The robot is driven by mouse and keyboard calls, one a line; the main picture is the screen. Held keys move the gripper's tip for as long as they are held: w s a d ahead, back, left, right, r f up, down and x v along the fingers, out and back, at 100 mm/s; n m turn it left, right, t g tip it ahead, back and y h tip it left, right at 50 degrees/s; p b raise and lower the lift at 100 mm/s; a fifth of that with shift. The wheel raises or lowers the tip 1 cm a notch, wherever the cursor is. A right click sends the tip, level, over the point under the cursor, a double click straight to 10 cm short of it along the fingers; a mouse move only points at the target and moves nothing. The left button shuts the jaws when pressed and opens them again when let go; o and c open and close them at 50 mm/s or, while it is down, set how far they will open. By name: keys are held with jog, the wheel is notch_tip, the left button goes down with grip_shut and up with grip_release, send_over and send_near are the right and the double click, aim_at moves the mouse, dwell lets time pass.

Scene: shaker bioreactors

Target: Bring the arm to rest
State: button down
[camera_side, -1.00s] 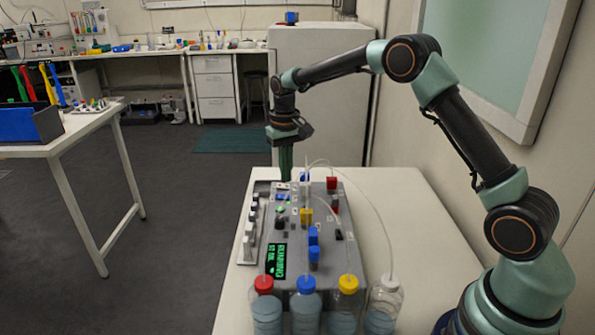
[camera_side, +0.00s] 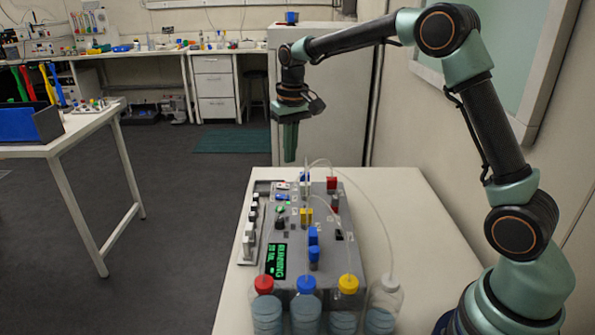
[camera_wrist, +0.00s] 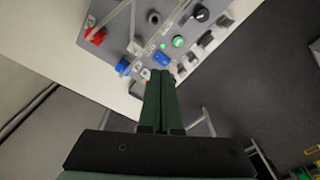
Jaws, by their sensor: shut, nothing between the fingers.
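My gripper (camera_side: 290,158) hangs pointing down above the far end of the grey bioreactor unit (camera_side: 284,222), clear of it. Its green fingers are together with nothing between them, and they also show in the wrist view (camera_wrist: 158,76). The unit's green display (camera_side: 275,261) reads RUNNING. A lit green button (camera_wrist: 178,42) and a blue switch (camera_wrist: 161,59) lie just beyond the fingertips in the wrist view.
Several capped bottles, one with a red cap (camera_side: 264,284), stand at the unit's near end. Thin tubes (camera_side: 376,225) arch over the unit. The white table (camera_side: 425,240) is bare on the right. A grey cabinet (camera_side: 345,110) stands behind.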

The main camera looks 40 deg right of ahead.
jog(key=s+a+r+n+t, duration=0.1)
jog(key=s+a+r+t, duration=0.15)
jog(key=s+r, duration=0.7)
jog(key=s+a+f+n+t, duration=0.1)
jog(key=s+f+t, duration=0.1)
jog(key=s, duration=1)
jog(key=shift+f+n, duration=0.3)
jog(key=shift+f, duration=0.6)
